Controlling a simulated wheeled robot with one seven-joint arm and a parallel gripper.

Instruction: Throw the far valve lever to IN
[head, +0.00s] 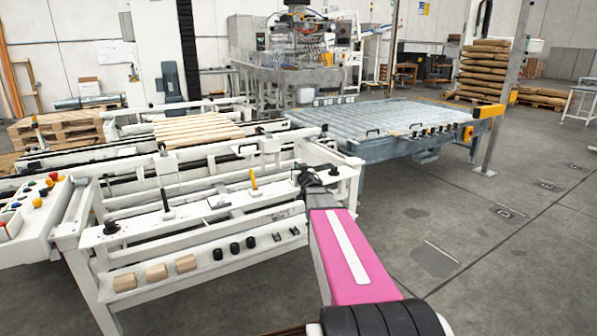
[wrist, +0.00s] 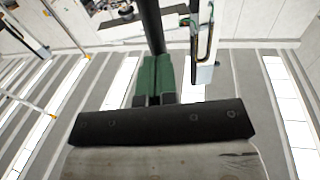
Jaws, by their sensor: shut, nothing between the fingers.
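My gripper (head: 311,178) is at the right end of the white conveyor frame, over its front rail. In the wrist view its green fingers (wrist: 155,78) are together with nothing between them. A black upright bar (wrist: 152,25) shows just beyond the fingertips; I cannot tell whether they touch. Along the front rail stand a lever with a black knob (head: 163,185) at left and a yellow-handled lever (head: 254,182) nearer my gripper. Both look roughly upright. Any lever right at my gripper is hidden by it in the head view. I cannot read any IN mark.
A control panel with coloured buttons (head: 30,207) is at the left. Wooden blocks (head: 155,272) and black knobs (head: 235,248) line the lower front rail. Wooden slats (head: 198,130) lie behind. A grey roller conveyor (head: 385,118) stands beyond, and open floor (head: 500,250) is at right.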

